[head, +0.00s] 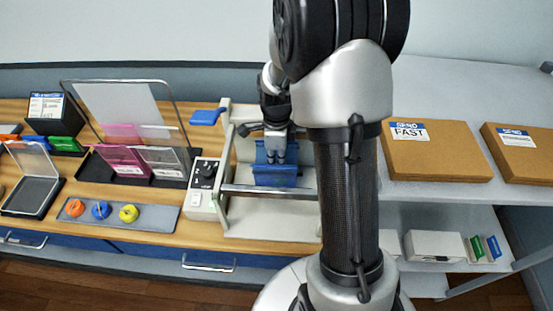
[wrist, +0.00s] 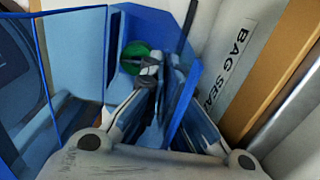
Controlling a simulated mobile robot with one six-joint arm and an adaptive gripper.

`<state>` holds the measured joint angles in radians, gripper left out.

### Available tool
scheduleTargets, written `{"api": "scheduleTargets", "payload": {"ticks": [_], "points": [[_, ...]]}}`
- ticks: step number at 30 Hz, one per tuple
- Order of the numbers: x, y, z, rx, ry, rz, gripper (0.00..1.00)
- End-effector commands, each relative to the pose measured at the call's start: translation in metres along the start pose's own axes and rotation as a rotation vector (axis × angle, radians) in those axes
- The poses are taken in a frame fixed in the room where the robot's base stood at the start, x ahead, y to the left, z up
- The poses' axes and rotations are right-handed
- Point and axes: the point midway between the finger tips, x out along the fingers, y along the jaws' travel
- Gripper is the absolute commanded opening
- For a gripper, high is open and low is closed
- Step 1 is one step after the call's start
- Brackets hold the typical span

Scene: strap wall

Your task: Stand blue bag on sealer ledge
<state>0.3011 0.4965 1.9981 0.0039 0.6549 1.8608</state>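The blue bag (head: 275,177) stands roughly upright at the white bag sealer (head: 262,224), behind its metal bar. Whether its bottom touches the ledge is hidden. My gripper (head: 277,152) comes down on the bag's top, with its fingers close together and blue on both sides. In the wrist view, my gripper (wrist: 165,68) has its fingertips converged at the blue bag (wrist: 152,24), apparently pinching its top. A round green mark or object (wrist: 134,57) shows beside the fingertips. The sealer's lettered face (wrist: 229,65) lies to the right.
A control box (head: 202,185) with a black knob adjoins the sealer's left side. A blue paddle-like handle (head: 206,117) sticks out behind it. Brown cartons (head: 432,155) sit on the right shelf.

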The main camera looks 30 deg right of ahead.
Motion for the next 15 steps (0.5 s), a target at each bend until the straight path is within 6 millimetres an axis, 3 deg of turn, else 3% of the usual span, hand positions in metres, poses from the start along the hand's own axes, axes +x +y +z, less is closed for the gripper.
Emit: {"api": "scheduleTargets", "payload": {"ticks": [9,15], "points": [[0.0043,0.0001,0.0000,0.000,0.000,0.000,0.00],[0.0039,0.0000,0.0000,0.000,0.000,0.000,0.14]]}}
